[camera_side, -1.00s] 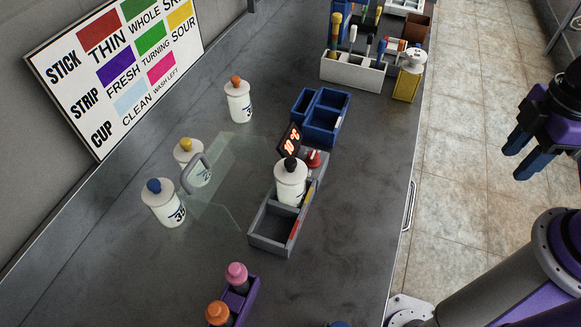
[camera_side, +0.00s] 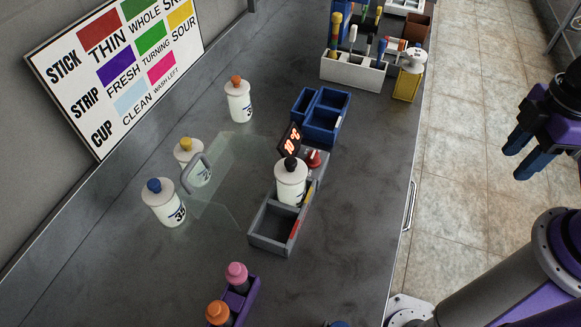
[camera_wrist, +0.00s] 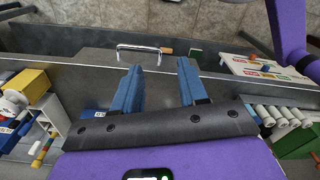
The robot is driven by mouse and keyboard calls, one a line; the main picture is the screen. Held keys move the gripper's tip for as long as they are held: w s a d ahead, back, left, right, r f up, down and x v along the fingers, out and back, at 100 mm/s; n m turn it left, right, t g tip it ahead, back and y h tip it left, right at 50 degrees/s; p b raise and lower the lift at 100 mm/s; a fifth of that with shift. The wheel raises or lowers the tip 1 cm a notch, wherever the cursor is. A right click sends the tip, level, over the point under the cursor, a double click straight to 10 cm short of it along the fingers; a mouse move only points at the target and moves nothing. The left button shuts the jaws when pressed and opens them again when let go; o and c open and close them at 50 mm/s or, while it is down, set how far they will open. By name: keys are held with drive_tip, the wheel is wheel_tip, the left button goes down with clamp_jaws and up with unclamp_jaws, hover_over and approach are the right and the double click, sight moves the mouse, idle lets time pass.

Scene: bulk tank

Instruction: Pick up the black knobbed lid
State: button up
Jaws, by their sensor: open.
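The black knobbed lid (camera_side: 291,164) is the dark knob on the white lid of a white jar (camera_side: 291,187). The jar stands upright in the far part of a grey tray (camera_side: 270,243) in the middle of the bench. My gripper (camera_side: 514,164) is at the right, beyond the bench's edge and far from the jar. It is open and empty, with two blue fingers. In the wrist view my gripper (camera_wrist: 158,78) shows its fingers apart, facing the bench side and a metal handle. The jar and its lid are not seen there.
Other jars have an orange knob (camera_side: 236,79), a yellow knob (camera_side: 186,145) and a blue knob (camera_side: 154,185). A clear shield (camera_side: 222,205) with a grey handle stands left of the tray. A small display (camera_side: 290,139) and blue bins (camera_side: 325,125) are behind. A purple rack (camera_side: 251,296) sits in front.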

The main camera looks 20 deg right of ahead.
drive_tip(key=o, duration=0.9)
drive_tip(key=t+y, duration=0.5)
drive_tip(key=y, duration=0.7)
approach(291, 160)
drive_tip(key=shift+n, duration=0.4)
drive_tip(key=shift+f+x, duration=0.2)
drive_tip(key=shift+x, duration=2.4)
drive_tip(key=shift+f+x, duration=0.2)
drive_tip(key=shift+x, duration=2.45)
